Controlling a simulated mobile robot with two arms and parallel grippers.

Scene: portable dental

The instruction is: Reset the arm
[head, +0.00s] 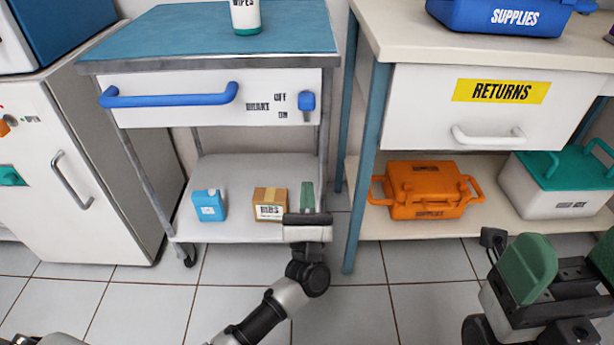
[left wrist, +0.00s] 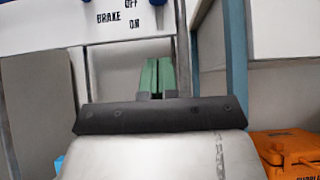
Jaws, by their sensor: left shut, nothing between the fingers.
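My left gripper (head: 307,196) is in front of the lower shelf of the blue-topped cart (head: 270,66). Its green fingers are together with nothing between them. The same shut fingers point up in the middle of the left wrist view (left wrist: 157,76). My left arm comes up from the bottom of the head view. My right gripper (head: 568,262) is at the lower right of the head view. Its two green pads stand apart, with nothing seen between them.
A small cardboard box (head: 269,204) and a blue carton (head: 209,205) stand on the cart's lower shelf, left of my left gripper. An orange case (head: 424,190) and a teal-lidded box (head: 562,185) sit under the RETURNS drawer (head: 490,115). Tiled floor in front is clear.

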